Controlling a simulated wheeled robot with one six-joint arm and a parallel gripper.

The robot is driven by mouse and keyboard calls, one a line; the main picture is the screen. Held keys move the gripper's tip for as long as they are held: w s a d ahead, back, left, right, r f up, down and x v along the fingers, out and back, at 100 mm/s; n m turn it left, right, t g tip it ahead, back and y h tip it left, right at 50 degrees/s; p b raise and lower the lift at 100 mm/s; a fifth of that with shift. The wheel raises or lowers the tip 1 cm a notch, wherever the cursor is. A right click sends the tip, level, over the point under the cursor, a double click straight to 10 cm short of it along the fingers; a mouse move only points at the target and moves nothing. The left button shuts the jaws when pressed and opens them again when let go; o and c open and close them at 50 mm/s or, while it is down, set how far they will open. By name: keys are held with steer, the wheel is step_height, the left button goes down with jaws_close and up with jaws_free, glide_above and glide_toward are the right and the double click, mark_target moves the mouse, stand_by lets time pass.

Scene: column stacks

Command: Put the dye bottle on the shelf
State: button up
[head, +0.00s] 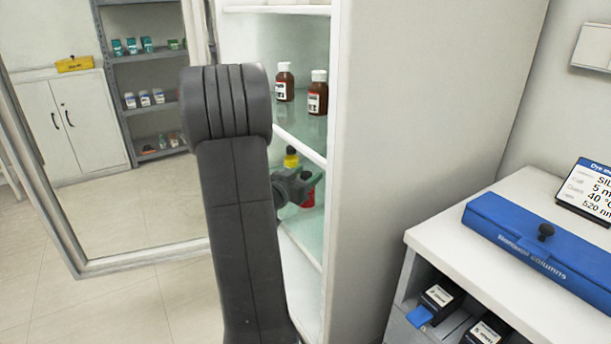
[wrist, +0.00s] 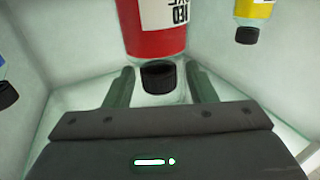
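The red dye bottle (wrist: 157,38) has a white label with dark lettering and a black cap. It appears upside down in the wrist view, with its cap between my fingers. My gripper (wrist: 160,70) is open, and a gap shows between each finger and the cap. In the head view, the red bottle (head: 308,199) is inside the open cabinet, beside my gripper (head: 296,187), and partly hidden by it. The glass shelf (head: 302,222) lies below. The label's full text is cut off.
A yellow bottle (head: 291,157) stands close by in the same compartment. A blue-labelled bottle (wrist: 5,80) shows at the wrist view's left edge. Two brown bottles (head: 317,95) stand on the shelf above. The cabinet side wall (head: 380,200) is close on the right; a blue case (head: 535,240) lies on a counter.

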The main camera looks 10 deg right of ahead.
steer(key=shift+r, duration=0.15)
steer(key=shift+s+a+r, duration=0.1)
steer(key=shift+s+a, duration=0.05)
steer(key=shift+a, duration=0.05)
steer(key=p+v, duration=0.1)
steer(key=v, duration=1)
steer(key=shift+s+a+p, duration=0.15)
steer(key=shift+s+p, duration=0.05)
steer(key=shift+p, duration=0.2)
